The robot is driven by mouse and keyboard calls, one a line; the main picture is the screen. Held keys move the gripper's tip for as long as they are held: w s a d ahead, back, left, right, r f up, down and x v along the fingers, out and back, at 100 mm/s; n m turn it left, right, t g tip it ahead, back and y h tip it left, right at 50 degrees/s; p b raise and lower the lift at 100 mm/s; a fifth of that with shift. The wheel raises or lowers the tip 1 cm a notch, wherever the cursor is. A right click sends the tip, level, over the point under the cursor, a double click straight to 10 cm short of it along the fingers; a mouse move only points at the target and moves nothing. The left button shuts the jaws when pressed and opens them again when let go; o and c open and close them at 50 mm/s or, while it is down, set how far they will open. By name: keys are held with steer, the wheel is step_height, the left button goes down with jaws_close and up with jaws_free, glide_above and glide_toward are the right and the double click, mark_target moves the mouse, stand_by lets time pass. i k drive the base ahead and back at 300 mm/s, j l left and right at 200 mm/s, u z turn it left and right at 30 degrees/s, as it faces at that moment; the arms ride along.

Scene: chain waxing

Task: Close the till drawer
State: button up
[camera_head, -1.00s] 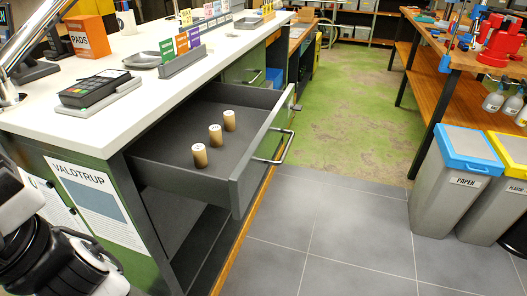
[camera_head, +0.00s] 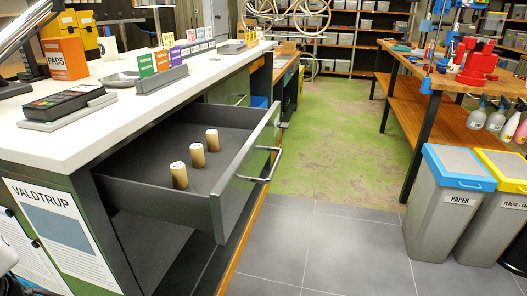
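The till drawer (camera_head: 222,192) stands pulled out from the counter, toward the right in the head view. Its front is green with a grey bar handle (camera_head: 267,166). Three short tan cylinders with pale tops stand upright in a row inside it, the nearest one (camera_head: 179,176) closest to the drawer's near wall. My gripper is not in view; only a small piece of my own arm shows at the lower left edge. Nothing visible touches the drawer or its handle.
The white counter (camera_head: 120,118) carries a card terminal (camera_head: 66,103) and coloured cards (camera_head: 162,64). A blue-lidded paper bin (camera_head: 445,205) and a yellow-lidded bin (camera_head: 492,215) stand at right, below a wooden workbench (camera_head: 447,84). The grey tiled floor (camera_head: 325,245) between is clear.

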mark_target(136, 179)
steer(key=i+l+z, duration=0.1)
steer(key=z, duration=0.3)
steer(key=i+l+z, duration=0.1)
steer(key=z, duration=0.3)
steer(key=i+l+z, duration=0.15)
steer(key=i+l, duration=0.2)
steer(key=j, duration=0.55)
steer(key=k, duration=0.05)
